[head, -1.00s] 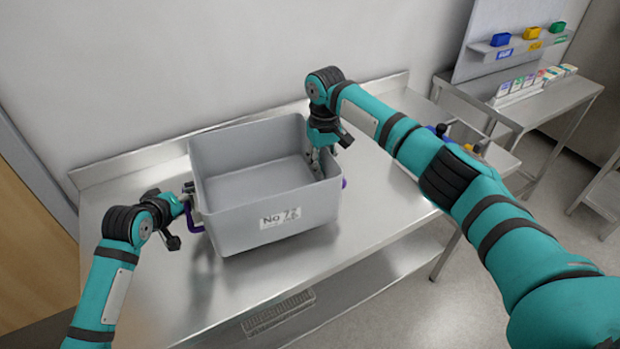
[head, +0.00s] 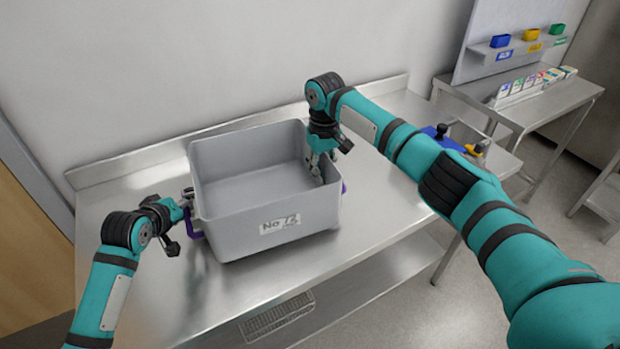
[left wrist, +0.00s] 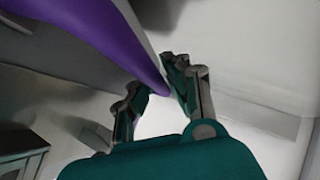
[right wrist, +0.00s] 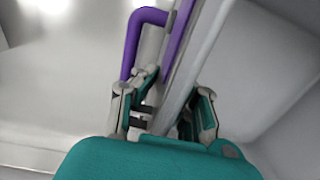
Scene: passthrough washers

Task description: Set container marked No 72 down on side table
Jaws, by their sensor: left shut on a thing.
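The grey open container (head: 235,235) is over the steel side table (head: 375,215). Its front label (head: 280,224) begins "No", and its digits are blurred. It looks level and empty. I cannot tell whether its base touches the tabletop. My left gripper (head: 189,213) is shut on the purple handle on the container's left side; this handle also shows in the left wrist view (left wrist: 110,40). My right gripper (head: 317,168) is at the right wall. In the right wrist view its fingers sit either side of the rim, near the other purple handle (right wrist: 133,42); their grip is unclear.
A wall and raised back edge lie behind the container. Bare tabletop shows in front and to the right. A blue item (head: 435,132) and other small things are at the right end. A wire basket (head: 278,318) is below. Another table (head: 525,115) with coloured bins stands at far right.

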